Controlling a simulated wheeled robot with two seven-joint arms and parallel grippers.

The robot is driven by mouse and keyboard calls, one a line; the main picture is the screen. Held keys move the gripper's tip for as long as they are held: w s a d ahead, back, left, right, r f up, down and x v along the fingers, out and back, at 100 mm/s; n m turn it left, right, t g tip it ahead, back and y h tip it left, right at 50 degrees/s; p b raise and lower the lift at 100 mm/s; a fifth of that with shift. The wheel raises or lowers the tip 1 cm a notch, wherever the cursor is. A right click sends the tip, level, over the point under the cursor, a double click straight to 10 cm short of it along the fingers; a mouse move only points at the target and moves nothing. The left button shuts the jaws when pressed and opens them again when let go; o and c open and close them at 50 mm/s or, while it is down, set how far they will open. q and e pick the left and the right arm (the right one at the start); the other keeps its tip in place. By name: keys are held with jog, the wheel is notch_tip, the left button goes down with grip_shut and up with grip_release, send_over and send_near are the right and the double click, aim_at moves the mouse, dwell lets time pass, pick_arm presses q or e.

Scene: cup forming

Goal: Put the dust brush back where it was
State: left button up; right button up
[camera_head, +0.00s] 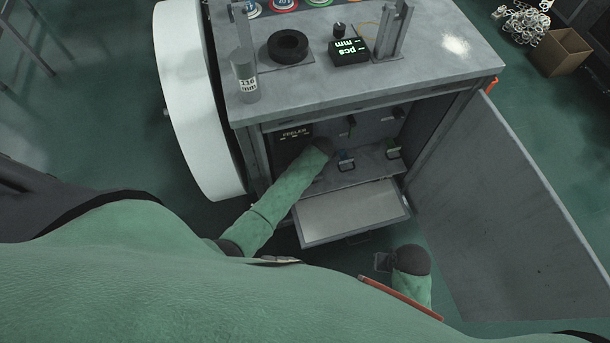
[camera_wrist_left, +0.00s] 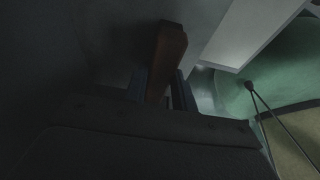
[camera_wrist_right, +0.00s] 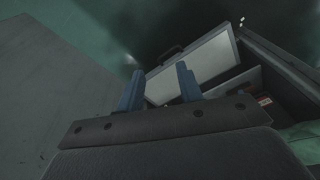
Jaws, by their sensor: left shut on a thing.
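The dust brush shows only as a brown handle (camera_wrist_left: 166,58) in the left wrist view; its bristles are not visible. My left gripper (camera_wrist_left: 160,90) is shut on this handle. In the head view my left arm reaches into the open cabinet (camera_head: 285,165), and its dark wrist (camera_head: 322,147) hides the fingers and the brush. My right gripper (camera_head: 381,262) is below and to the right of the pulled-out drawer (camera_head: 350,210). In the right wrist view my right gripper (camera_wrist_right: 159,86) has its fingers apart with nothing between them.
The cabinet door (camera_head: 510,210) stands open at the right. Coloured-handled tools (camera_head: 346,160) hang or stand inside the cabinet; I cannot tell which.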

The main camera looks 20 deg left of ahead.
pick_arm(q)
jog(key=shift+d+r, duration=0.1)
jog(key=shift+r, duration=0.05)
pick_arm(e)
jog(key=shift+w+a+f, duration=0.1)
jog(key=shift+w+f, duration=0.1)
jog(key=shift+f, duration=0.7)
pick_arm(q)
jog(key=shift+f, duration=0.4)
pick_arm(e)
jog(key=shift+s+r, duration=0.15)
jog(key=shift+r, duration=0.05)
